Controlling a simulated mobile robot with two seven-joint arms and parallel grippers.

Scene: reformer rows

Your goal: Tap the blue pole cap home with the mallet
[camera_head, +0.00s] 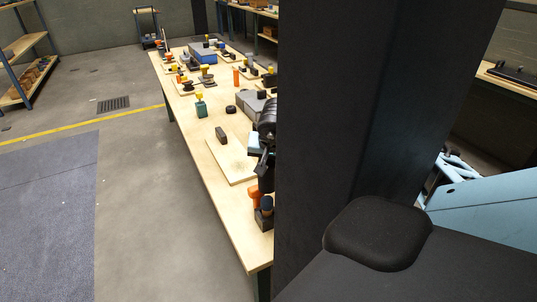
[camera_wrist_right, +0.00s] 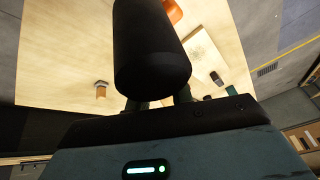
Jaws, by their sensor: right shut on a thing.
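My right gripper (camera_wrist_right: 160,98) is shut on the thick black handle of the mallet (camera_wrist_right: 150,50), which fills the middle of the right wrist view. An orange part (camera_wrist_right: 173,11) shows beyond the handle and looks like the mallet's head. In the head view the dark right gripper (camera_head: 265,167) is over the table's near right edge, partly hidden by a dark column. An orange piece (camera_head: 254,196) shows just below it, beside a small dark-blue cap-like top (camera_head: 267,203) on a black block (camera_head: 263,218). I cannot tell whether they touch. My left gripper is not in view.
The floor left of the table is clear.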

